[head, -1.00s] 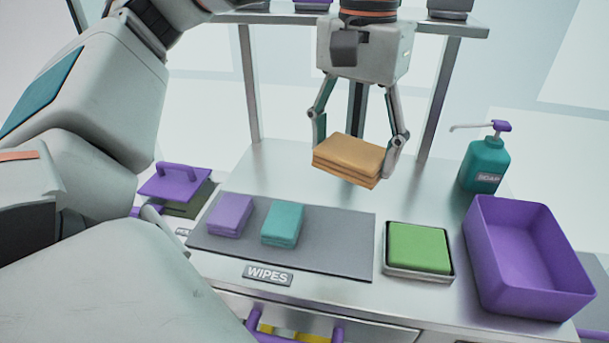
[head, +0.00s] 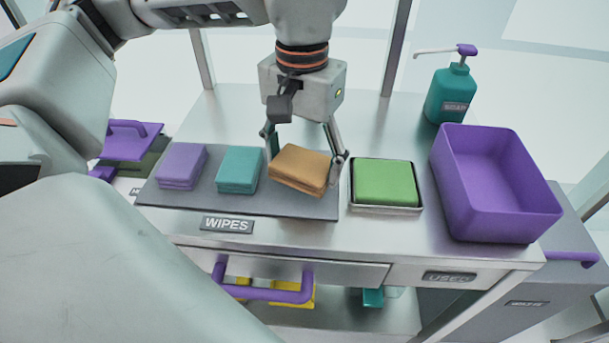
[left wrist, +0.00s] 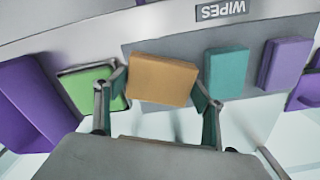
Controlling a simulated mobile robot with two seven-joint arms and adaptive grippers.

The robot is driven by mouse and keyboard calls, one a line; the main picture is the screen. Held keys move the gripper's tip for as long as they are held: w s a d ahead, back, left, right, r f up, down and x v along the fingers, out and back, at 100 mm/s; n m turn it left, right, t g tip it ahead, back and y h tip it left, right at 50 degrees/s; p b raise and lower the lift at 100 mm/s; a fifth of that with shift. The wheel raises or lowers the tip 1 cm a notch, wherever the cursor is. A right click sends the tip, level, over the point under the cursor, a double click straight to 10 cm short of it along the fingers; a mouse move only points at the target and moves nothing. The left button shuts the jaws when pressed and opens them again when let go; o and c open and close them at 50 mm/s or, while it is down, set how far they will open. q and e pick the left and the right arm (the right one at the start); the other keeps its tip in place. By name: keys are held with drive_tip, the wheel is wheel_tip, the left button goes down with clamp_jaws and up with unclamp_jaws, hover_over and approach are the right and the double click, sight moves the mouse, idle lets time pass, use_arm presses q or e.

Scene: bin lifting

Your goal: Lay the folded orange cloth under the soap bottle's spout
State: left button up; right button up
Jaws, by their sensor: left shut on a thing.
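The folded orange cloth (head: 300,168) is between the fingers of my left gripper (head: 305,161), which is shut on it. The cloth is at the right end of the grey mat, slightly tilted; I cannot tell whether it touches the mat. In the left wrist view the orange cloth (left wrist: 162,80) sits between both fingers. The teal soap bottle (head: 451,95) stands upright at the back right of the counter. Its pale spout (head: 434,51) points left from a purple pump head. My right gripper is not in view.
Purple (head: 183,166) and teal (head: 239,169) folded cloths lie on the grey mat (head: 215,201). A green pad (head: 387,182) sits in a metal tray right of my gripper. A purple bin (head: 495,215) stands before the bottle. The counter (head: 390,125) left of the bottle is clear.

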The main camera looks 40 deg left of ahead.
sight(303, 178)
use_arm(q)
drive_tip(key=shift+f+b, duration=0.4)
drive_tip(key=shift+f, duration=1.75)
drive_tip(key=o, duration=1)
